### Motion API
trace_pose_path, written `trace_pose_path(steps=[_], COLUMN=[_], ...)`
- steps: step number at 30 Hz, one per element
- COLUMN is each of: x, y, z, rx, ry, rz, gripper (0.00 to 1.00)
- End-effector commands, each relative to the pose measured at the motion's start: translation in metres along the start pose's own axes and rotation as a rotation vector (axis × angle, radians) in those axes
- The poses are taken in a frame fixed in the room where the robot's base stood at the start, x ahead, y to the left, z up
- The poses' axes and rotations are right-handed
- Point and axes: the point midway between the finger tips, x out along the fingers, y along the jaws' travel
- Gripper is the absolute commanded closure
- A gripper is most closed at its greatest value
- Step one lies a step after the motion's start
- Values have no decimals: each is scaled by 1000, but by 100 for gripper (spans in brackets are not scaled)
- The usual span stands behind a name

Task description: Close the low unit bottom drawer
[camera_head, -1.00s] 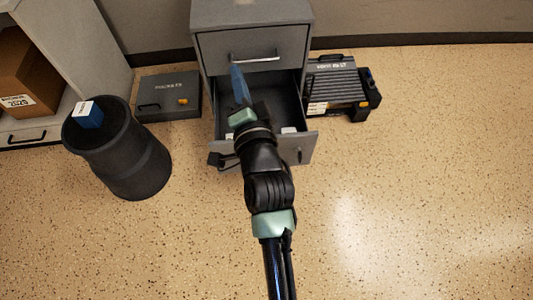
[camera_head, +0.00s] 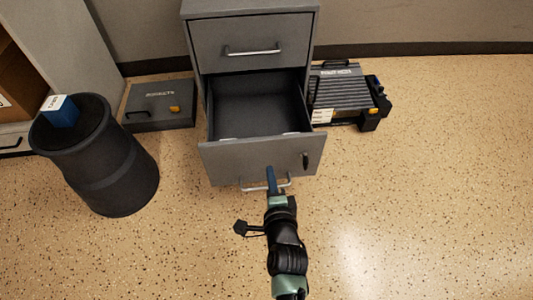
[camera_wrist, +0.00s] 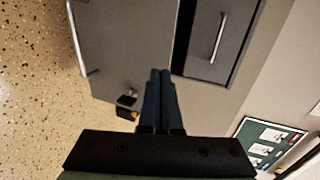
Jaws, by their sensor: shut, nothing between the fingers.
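The grey low unit (camera_head: 252,8) stands against the wall. Its bottom drawer (camera_head: 225,162) is pulled out and looks mostly empty inside. Its bar handle (camera_head: 284,184) runs low on the front, with a dark lock (camera_head: 306,160) at the right. My gripper (camera_head: 270,172) is shut and empty, in front of the drawer front near the handle. I cannot tell whether it touches. In the wrist view the shut fingers (camera_wrist: 160,80) overlap the drawer front (camera_wrist: 120,45), with the handle (camera_wrist: 78,40) at its left edge.
The upper drawer (camera_head: 252,42) is shut. A dark flat case (camera_head: 160,105) and a ribbed black case (camera_head: 342,92) flank the unit. The floor in front is clear.

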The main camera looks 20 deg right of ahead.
Motion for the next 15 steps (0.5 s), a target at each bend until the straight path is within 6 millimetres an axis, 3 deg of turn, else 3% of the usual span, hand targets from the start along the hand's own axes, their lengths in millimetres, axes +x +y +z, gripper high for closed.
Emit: trace_pose_path(steps=[6, 15], x=[47, 85], y=[4, -8], z=[0, 0], rx=[-3, -3], ry=[0, 1], rz=[-3, -3], gripper=[100, 100])
